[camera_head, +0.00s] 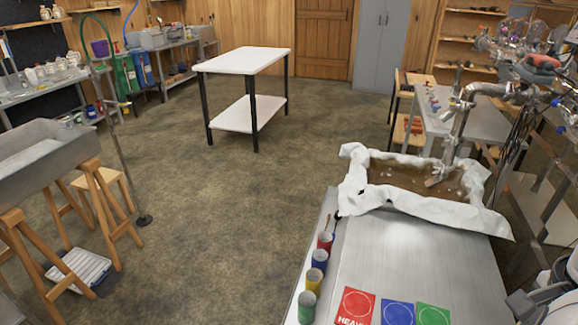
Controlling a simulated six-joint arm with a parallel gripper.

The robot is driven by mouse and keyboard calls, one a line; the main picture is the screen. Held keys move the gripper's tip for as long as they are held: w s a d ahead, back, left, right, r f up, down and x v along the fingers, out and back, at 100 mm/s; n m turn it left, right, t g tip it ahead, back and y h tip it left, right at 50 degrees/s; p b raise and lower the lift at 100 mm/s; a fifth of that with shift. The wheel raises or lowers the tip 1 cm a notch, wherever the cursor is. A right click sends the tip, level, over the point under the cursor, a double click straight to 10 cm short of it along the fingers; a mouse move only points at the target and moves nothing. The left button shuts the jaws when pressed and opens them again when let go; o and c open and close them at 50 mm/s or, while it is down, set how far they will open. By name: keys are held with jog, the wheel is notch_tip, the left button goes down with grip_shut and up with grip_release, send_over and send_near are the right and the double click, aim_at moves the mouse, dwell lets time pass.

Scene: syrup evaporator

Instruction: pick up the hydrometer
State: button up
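I cannot clearly make out the hydrometer. A small thin dark item (337,216) shows at the left edge of the metal table (430,262), just behind the red cup (325,242); it is too small to identify. A blue cup (319,261), a yellow cup (314,279) and a green cup (307,306) stand in a row in front of the red one. White and dark grey parts of my arm show at the bottom right corner, cut off by the frame. I cannot make out my gripper's fingers there.
Red (355,306), blue (397,313) and green (433,315) cards lie at the table's front. A cloth-lined tray (352,190) of brown liquid sits at the back, under a metal spout (462,118). The table's middle is clear.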

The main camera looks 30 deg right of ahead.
jog(key=shift+f, duration=0.45)
jog(key=shift+d, duration=0.1)
grip_shut()
jog(key=shift+r, duration=0.1)
notch_tip(320, 180, up, 18)
dwell(0.5)
